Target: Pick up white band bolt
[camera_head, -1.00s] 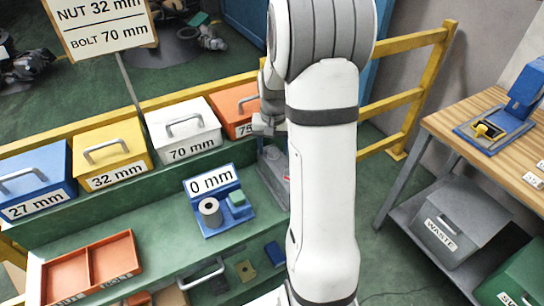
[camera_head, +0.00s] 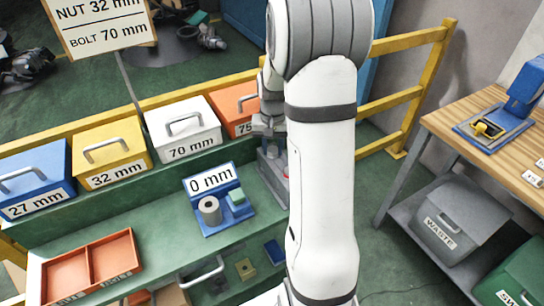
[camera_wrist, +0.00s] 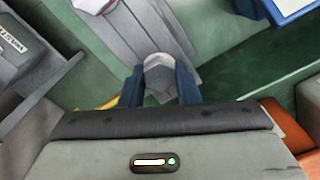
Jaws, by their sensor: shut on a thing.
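My gripper (camera_wrist: 160,70) is shut on a pale grey hexagonal bolt head (camera_wrist: 158,76), held between its two blue fingers in the wrist view. The rest of this bolt is hidden beneath its head, so its band colour cannot be seen. In the head view my gripper (camera_head: 268,124) is over the right end of the green bench, above a grey holder (camera_head: 271,168), partly hidden by my arm. The grey holder (camera_wrist: 150,30) also shows below the held bolt in the wrist view. A white hexagonal piece with a red edge (camera_wrist: 94,5) is at the holder's far end.
Lidded boxes stand behind the bench: blue (camera_head: 35,178), yellow (camera_head: 112,152), white (camera_head: 183,128) and orange (camera_head: 234,108). A blue gauge tray (camera_head: 222,222) and an orange divided tray (camera_head: 92,267) lie left of my arm. A wooden table (camera_head: 490,150) stands right.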

